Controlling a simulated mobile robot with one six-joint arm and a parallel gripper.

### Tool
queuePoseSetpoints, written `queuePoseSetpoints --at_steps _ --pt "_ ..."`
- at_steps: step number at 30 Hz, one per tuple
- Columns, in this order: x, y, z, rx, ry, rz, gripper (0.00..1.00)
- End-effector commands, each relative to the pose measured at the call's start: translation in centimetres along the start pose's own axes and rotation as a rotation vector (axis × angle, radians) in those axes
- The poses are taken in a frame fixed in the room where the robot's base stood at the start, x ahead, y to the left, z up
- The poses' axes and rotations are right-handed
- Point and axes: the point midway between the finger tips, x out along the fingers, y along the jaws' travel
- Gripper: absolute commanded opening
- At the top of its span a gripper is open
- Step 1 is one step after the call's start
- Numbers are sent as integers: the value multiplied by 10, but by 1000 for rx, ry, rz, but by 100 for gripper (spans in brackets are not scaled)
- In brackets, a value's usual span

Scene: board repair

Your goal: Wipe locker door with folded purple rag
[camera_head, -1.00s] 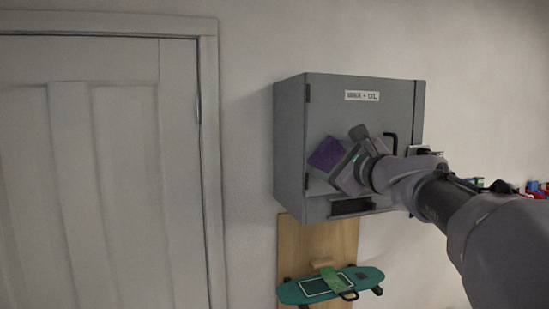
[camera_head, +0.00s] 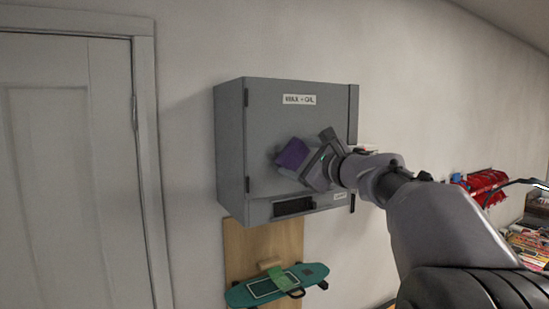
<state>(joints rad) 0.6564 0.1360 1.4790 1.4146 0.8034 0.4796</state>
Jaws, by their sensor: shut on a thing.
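The grey locker (camera_head: 262,110) hangs on the wall, its door shut and a white label (camera_head: 299,99) near the top. The folded purple rag (camera_head: 292,154) is in front of the middle of the door, tilted, and appears to be against or very close to it; I cannot tell whether it touches. My gripper (camera_head: 308,162) is shut on the rag, coming in from the right. The gripper and arm hide part of the door's right side, and the door handle is mostly hidden behind them.
A wooden board (camera_head: 238,248) below the locker carries a teal skateboard (camera_head: 245,294) with a green cloth (camera_head: 284,280) on it. A white door (camera_head: 65,180) stands at the left. Red items (camera_head: 487,186) and a cluttered surface (camera_head: 530,245) are at the right.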

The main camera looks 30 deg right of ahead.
Motion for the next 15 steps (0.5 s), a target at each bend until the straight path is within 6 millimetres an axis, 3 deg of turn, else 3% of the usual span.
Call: queuePoseSetpoints --at_steps 7,15 --pt "3 4 3 -1 -2 1 44" --pt "1 26 25 0 -3 1 44"
